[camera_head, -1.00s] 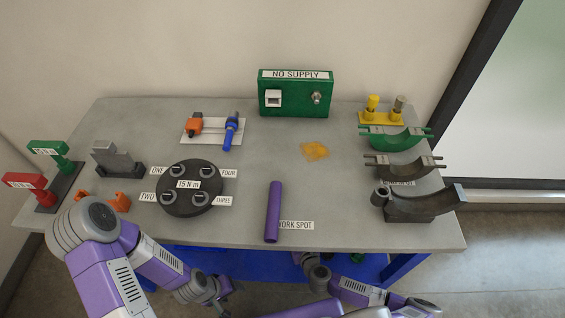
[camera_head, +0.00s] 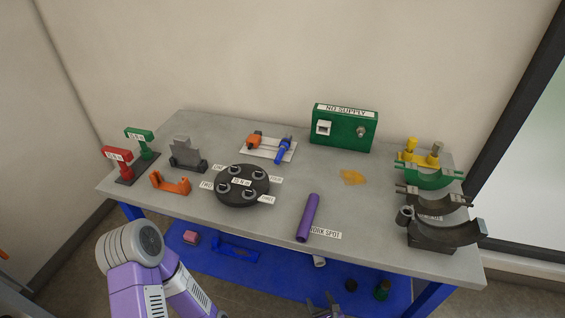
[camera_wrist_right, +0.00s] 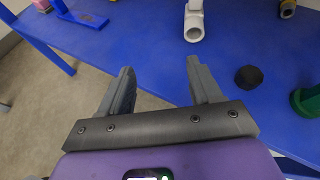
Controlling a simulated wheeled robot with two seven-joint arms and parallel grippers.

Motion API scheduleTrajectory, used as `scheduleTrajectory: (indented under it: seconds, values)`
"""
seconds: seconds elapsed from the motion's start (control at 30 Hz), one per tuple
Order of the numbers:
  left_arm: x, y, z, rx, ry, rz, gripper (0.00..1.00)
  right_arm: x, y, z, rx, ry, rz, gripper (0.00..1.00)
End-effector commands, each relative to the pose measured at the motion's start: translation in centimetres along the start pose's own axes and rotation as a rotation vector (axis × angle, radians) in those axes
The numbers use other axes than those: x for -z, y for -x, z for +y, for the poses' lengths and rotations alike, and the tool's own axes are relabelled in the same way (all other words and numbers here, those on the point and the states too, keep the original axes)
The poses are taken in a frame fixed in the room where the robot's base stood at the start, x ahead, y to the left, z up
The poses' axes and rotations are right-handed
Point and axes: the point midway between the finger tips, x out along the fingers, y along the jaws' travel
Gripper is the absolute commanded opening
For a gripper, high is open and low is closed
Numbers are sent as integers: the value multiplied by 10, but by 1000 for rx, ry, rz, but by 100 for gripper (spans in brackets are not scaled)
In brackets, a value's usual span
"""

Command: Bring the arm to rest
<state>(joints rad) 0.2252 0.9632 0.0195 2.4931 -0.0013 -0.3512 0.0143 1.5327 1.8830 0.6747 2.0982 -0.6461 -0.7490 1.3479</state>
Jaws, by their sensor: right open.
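My right gripper (camera_head: 325,304) shows only by its fingertips at the bottom edge of the head view, in front of the table. In the right wrist view the gripper (camera_wrist_right: 158,72) has its two grey fingers wide apart with nothing between them. It points at the blue lower shelf (camera_wrist_right: 140,45) and the floor. A purple and grey arm of mine stands at the lower left of the head view; its gripper is out of frame.
The grey table (camera_head: 340,220) holds a purple pipe (camera_head: 308,217), a black disc (camera_head: 242,187), a green NO SUPPLY box (camera_head: 343,130) and curved clamps (camera_head: 445,233) at right. The lower shelf carries a white pipe piece (camera_wrist_right: 194,27), a black cap (camera_wrist_right: 248,77) and a green part (camera_wrist_right: 307,101).

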Motion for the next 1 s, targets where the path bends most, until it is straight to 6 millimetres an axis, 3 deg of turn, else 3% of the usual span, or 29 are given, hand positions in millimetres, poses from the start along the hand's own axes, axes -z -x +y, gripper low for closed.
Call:
scheduleTrajectory:
  seconds: [0.27, 0.37, 0.53, 0.67, 0.8, 1.0]
  values:
    - [0, 9, 4, 0, -1, 2, 60, -8, 21, 63, -286, 353, 27, 64]
    - [0, 13, 6, 0, -1, 2, 60, -8, 36, 86, -416, 530, 30, 64]
    - [0, 24, 9, 0, -1, 2, 60, -4, 77, 114, -698, 940, 23, 64]
    - [0, 32, 12, 0, -1, 2, 60, -4, 110, 114, -903, 1276, 0, 64]
    - [-1, 40, 15, 0, -1, 2, 60, -15, 138, 99, -1087, 1613, -34, 64]
    - [-1, 48, 18, 0, -1, 2, 60, -41, 161, 74, -1247, 1955, -82, 64]
